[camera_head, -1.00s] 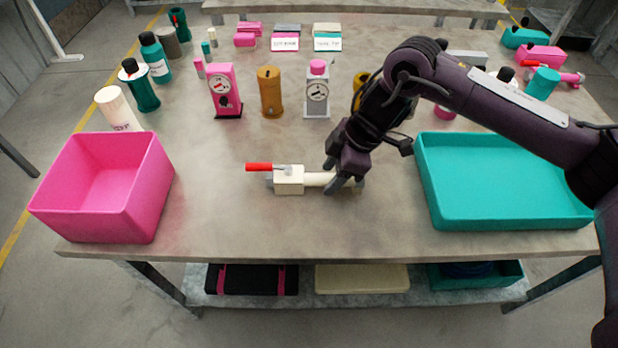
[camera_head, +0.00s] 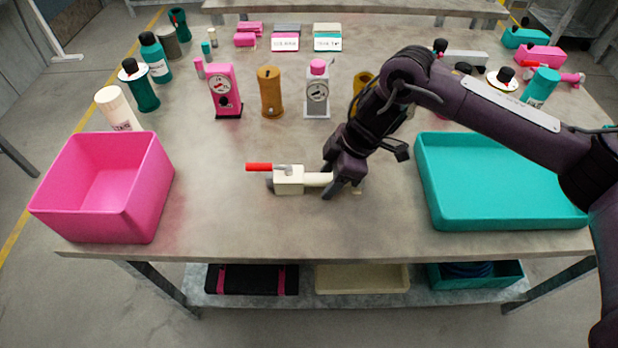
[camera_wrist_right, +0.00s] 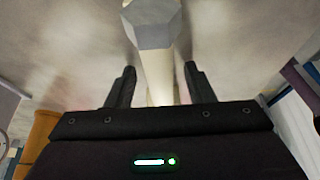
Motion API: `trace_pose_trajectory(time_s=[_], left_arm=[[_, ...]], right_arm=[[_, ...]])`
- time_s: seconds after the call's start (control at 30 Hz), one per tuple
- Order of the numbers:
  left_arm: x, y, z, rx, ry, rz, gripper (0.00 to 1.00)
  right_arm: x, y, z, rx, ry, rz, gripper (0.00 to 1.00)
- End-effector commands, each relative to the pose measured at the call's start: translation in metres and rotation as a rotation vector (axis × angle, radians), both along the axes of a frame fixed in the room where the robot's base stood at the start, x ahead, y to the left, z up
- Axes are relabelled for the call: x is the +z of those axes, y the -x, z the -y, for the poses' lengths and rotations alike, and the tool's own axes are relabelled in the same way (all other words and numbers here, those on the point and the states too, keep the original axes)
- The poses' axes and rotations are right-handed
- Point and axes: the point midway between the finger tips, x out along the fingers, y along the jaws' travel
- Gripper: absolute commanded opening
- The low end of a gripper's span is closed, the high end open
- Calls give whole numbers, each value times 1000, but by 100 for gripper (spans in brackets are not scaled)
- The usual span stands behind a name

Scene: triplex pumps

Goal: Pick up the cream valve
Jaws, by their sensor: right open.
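The cream valve (camera_head: 289,180) lies on the table in the head view, between the pink bin and the teal tray. It has a cream body, a red lever (camera_head: 259,167) pointing left and a cream pipe reaching right. My right gripper (camera_head: 331,186) is open, low over the pipe's right part, and partly hides it. In the right wrist view, the cream pipe (camera_wrist_right: 157,75) with its grey hexagonal end (camera_wrist_right: 152,25) runs between the two open fingers (camera_wrist_right: 160,68), with gaps on both sides. My left gripper is not in view.
A pink bin (camera_head: 136,222) stands at the left and a teal tray (camera_head: 510,219) at the right. Pink, ochre (camera_head: 270,92) and grey upright units stand behind the valve, with bottles at the back left. The table in front of the valve is clear.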

Motion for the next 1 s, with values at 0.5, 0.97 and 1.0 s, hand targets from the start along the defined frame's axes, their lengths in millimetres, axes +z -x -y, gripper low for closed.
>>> trace_pose_trajectory(time_s=[0.5,0.97,1.0], left_arm=[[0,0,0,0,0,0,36],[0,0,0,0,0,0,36],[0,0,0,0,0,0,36]], right_arm=[[0,0,0,0,0,0,0],[11,-1,-1,1,-4,5,0],[18,-1,-1,1,-4,5,0]])
